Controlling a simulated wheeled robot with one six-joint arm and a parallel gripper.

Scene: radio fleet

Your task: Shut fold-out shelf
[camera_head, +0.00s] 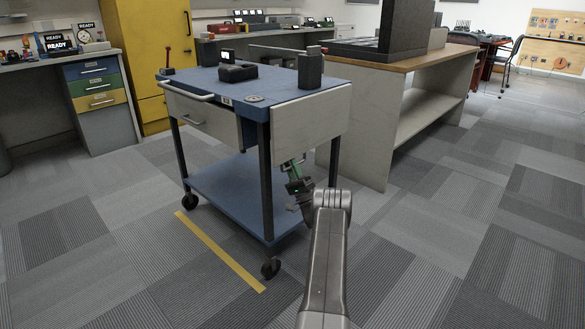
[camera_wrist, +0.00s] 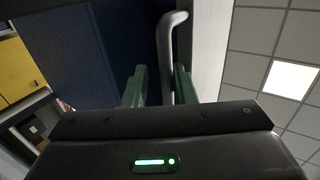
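A blue wheeled cart (camera_head: 222,190) stands in front of me. Its grey fold-out shelf (camera_head: 312,122) hangs steeply down along the right side of the top; in the wrist view I take the pale panel (camera_wrist: 208,50) to be that shelf. A grey bar handle (camera_wrist: 167,60) curves into this panel at its upper end. My gripper (camera_head: 292,167) is just under the shelf's lower edge. In the wrist view its green fingers (camera_wrist: 160,88) are apart on either side of the handle, with a gap at the left finger. The right finger is close to the handle; contact is unclear.
A black device (camera_head: 237,72) and a dark block (camera_head: 310,70) stand on the cart top. A wood-topped bench (camera_head: 405,65) stands close behind the cart at right. The carpet at right is clear.

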